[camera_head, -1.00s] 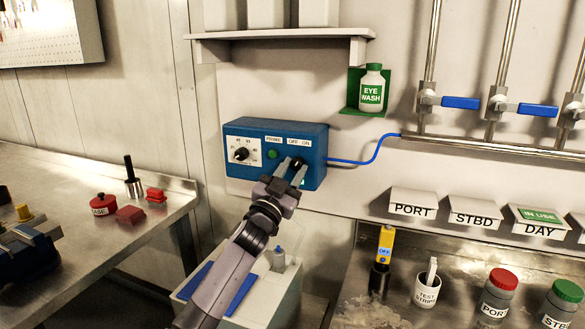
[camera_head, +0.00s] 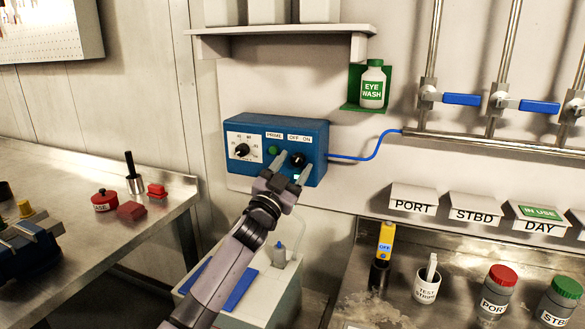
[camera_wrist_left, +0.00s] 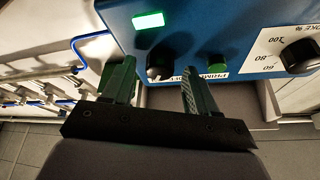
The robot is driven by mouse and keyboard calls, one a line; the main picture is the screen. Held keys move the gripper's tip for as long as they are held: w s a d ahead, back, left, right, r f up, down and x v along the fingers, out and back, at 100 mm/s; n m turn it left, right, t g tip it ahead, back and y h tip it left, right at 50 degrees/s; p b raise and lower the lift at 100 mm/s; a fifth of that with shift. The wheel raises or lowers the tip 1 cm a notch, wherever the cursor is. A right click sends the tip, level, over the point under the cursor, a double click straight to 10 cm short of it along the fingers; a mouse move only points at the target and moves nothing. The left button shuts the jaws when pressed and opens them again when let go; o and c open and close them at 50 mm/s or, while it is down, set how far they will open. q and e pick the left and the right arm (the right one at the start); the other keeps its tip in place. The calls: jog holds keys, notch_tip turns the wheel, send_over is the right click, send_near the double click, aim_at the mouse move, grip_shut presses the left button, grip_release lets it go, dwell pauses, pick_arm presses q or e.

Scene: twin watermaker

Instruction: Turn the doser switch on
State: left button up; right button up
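The blue doser box (camera_head: 318,150) is on the wall. Its black OFF/ON switch knob (camera_head: 298,160) sits under the OFF ON label, and it also shows in the left wrist view (camera_wrist_left: 158,68). I cannot make out which way the knob points. A green lamp (camera_wrist_left: 149,20) on the box is lit bright in the left wrist view. My left gripper (camera_head: 291,170) is open in front of the switch, its fingers spread to either side of the knob and apart from it; the fingers also show in the left wrist view (camera_wrist_left: 158,92). My right gripper is not in view.
The green PRIME button (camera_head: 274,151) and the stroke dial (camera_head: 242,151) are left of the switch. A blue tube (camera_head: 365,159) leaves the box to the right. A shelf (camera_head: 280,31) and eye wash bottle (camera_head: 372,85) are above. A pale tank (camera_head: 270,285) stands below.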

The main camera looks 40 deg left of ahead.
pick_arm(q)
jog(key=b+v, duration=0.1)
jog(key=v, duration=0.6)
jog(key=shift+s+f, duration=0.1)
jog(key=shift+s, duration=0.05)
dwell(0.6)
